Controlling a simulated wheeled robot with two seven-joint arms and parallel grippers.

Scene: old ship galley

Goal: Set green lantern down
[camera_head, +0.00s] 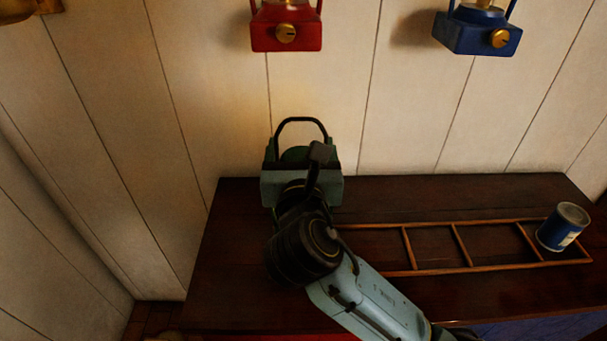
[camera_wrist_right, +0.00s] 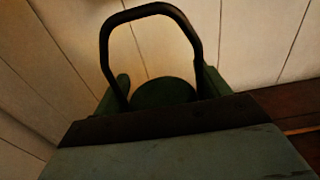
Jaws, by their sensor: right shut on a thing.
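The green lantern (camera_head: 292,155) is at the left part of the dark wooden counter in the head view, upright, its black loop handle on top. My right gripper (camera_head: 302,176) covers its lower part from the front and is shut on it. I cannot tell whether the lantern's base touches the counter. In the right wrist view the lantern's green top (camera_wrist_right: 163,93) and black handle (camera_wrist_right: 150,12) show beyond the gripper body; the fingertips are hidden. My left gripper is not in view.
The counter (camera_head: 480,195) has a wooden divided rack (camera_head: 431,271) right of my arm. A blue can (camera_head: 561,228) stands at the rack's right end. A red lantern (camera_head: 286,28) and a blue lantern (camera_head: 477,33) are up by the plank wall. The counter's left end is bare.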

